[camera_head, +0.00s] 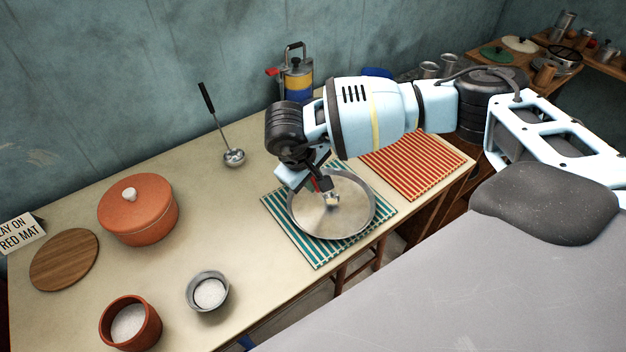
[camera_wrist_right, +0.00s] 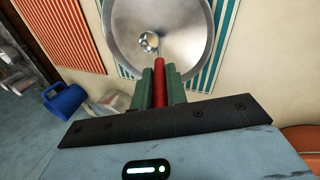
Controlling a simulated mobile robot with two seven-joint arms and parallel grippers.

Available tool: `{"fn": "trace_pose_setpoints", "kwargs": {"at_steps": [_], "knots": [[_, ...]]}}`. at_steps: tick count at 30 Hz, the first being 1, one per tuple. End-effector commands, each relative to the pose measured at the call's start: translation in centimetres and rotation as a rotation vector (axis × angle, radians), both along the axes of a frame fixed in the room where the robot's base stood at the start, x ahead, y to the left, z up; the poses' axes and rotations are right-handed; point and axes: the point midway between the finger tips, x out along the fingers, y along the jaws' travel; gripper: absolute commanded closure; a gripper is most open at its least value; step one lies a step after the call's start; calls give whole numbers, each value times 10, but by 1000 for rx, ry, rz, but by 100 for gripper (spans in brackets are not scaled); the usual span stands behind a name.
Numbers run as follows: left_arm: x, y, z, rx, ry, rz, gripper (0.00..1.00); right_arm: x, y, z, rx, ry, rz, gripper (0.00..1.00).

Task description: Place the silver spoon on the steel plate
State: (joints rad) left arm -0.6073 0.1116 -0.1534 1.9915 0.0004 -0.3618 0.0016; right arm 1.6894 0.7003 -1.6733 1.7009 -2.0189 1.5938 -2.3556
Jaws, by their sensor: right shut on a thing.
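The steel plate (camera_head: 350,222) is a round, shallow metal dish on the green-and-white striped mat (camera_head: 318,257). My right gripper (camera_head: 318,184) is over the plate, pointing down, shut on the red handle of the silver spoon (camera_head: 333,200). In the right wrist view the red handle sits between the green fingers (camera_wrist_right: 160,85), and the spoon's small silver end (camera_wrist_right: 149,42) shows against the plate (camera_wrist_right: 190,62). I cannot tell whether the spoon touches the plate. My left gripper is not in view.
A red striped mat (camera_head: 412,165) lies right of the plate. A ladle (camera_head: 233,157), an orange lidded pot (camera_head: 138,212), a wooden board (camera_head: 64,260), a grey bowl (camera_head: 207,292) and a terracotta pot (camera_head: 131,325) stand leftward. A lantern-like can (camera_head: 297,75) stands behind the gripper.

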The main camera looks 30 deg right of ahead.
Motion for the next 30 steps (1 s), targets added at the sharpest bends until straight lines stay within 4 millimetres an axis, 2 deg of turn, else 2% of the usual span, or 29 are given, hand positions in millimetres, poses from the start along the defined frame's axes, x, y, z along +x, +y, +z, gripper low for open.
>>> {"fn": "trace_pose_setpoints", "kwargs": {"at_steps": [13, 14, 19, 30], "knots": [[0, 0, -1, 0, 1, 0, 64, 0, 0, -10, 0, 0, 0, 100], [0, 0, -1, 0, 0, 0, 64, 0, 0, -10, 0, 0, 0, 84], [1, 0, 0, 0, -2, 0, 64, 0, 0, -9, 0, 0, -1, 64], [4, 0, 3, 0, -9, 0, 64, 0, 1, -2, 1, -2, 0, 64]]}}
